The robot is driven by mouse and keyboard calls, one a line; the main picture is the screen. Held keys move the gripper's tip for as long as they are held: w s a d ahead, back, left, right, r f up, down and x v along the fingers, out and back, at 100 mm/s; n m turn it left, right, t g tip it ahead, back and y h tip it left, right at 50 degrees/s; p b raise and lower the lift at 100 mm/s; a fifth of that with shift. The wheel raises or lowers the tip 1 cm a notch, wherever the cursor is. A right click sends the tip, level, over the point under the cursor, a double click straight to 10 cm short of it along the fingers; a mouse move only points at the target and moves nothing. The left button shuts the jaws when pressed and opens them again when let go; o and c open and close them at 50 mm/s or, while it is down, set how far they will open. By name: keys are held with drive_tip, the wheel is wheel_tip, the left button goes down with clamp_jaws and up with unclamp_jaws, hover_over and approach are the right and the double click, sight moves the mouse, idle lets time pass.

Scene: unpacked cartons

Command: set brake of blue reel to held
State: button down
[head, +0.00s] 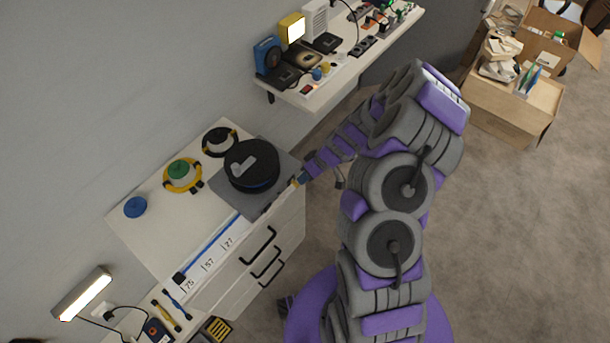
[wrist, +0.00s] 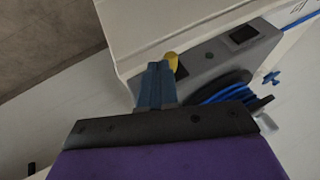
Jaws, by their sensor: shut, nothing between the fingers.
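The reel (head: 252,166) is a black drum wound with blue cord on a grey base (head: 225,190) on the white cabinet top. Its blue cord (head: 215,240) runs along a white strip marked 75, 57 and 27. In the wrist view the reel (wrist: 225,92) is partly hidden behind my gripper. A yellow knob (wrist: 171,61) stands at the end of the grey base; whether it is the brake, and its setting, I cannot tell. My gripper (wrist: 156,70) is shut and empty right beside the yellow knob; contact is unclear. In the head view my gripper (head: 299,181) is at the base's right corner.
A yellow-and-green reel (head: 179,170), a black ring-shaped reel (head: 219,142) and a blue disc (head: 135,207) lie on the cabinet top. Drawer handles (head: 262,245) stick out in front. A shelf (head: 320,85) with devices is behind. Open cartons (head: 510,105) stand on the floor at right.

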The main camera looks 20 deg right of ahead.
drive_tip(key=shift+s+a+m, duration=0.1)
drive_tip(key=shift+s+m, duration=0.05)
drive_tip(key=shift+m, duration=0.15)
drive_tip(key=shift+w+b, duration=0.5)
drive_tip(key=shift+w, duration=0.35)
drive_tip(key=shift+r, duration=0.1)
